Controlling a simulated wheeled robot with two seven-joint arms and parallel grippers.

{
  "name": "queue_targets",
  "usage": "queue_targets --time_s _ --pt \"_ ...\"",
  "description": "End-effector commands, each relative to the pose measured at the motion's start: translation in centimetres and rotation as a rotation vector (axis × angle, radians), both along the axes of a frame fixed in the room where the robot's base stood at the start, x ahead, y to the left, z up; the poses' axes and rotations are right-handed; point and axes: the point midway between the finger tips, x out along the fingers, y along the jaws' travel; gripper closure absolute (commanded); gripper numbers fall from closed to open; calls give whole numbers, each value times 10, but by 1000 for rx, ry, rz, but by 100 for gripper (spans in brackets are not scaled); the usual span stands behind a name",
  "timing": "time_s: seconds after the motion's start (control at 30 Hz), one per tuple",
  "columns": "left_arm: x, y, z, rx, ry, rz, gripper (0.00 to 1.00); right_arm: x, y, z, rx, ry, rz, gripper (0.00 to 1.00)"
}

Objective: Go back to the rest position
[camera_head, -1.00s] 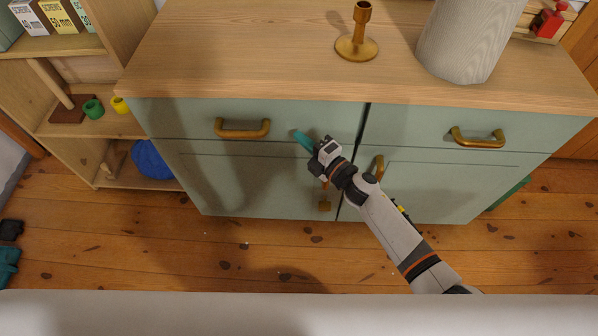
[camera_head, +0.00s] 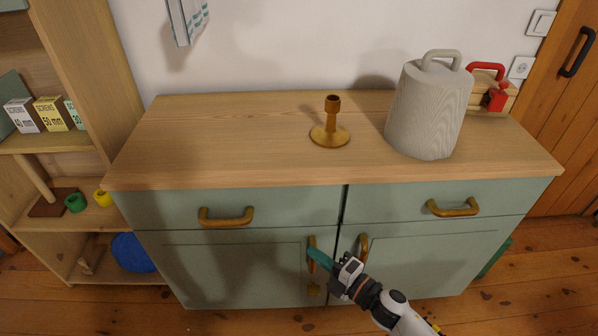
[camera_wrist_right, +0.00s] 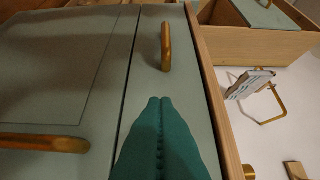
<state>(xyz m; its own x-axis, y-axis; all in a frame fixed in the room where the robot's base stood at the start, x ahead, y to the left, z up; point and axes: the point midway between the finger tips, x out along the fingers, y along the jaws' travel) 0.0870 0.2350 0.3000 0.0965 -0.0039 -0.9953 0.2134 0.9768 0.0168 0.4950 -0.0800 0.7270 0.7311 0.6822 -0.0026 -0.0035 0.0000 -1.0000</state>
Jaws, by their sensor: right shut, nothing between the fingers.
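My right gripper (camera_head: 318,256) is in front of the sideboard's lower doors in the head view, near the two vertical door handles. Its teal fingers are shut and empty, and they fill the lower middle of the right wrist view (camera_wrist_right: 160,135). The green sideboard (camera_head: 270,207) has its drawers and doors closed. My left gripper is in neither view.
On the wooden top stand a brass candlestick (camera_head: 330,125), a grey ribbed canister (camera_head: 428,110) and a red-handled wooden box (camera_head: 490,88). An open shelf (camera_head: 60,142) with small boxes stands at the left. Wooden floor (camera_head: 540,270) shows at the lower right.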

Motion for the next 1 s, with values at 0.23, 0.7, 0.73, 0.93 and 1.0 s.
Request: queue_targets --time_s 0.23,0.7,0.73,0.93,1.0 --pt "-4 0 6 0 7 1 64 1 -15 -27 41 117 -74 100" --pt "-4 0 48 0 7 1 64 -162 -139 -279 425 1135 -885 100" --pt "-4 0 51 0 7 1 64 -182 -143 -291 445 1190 -942 100" --pt "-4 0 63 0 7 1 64 -314 -157 -342 550 1498 -1288 100" --pt "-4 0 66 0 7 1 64 -350 -157 -349 575 1570 -1381 100"
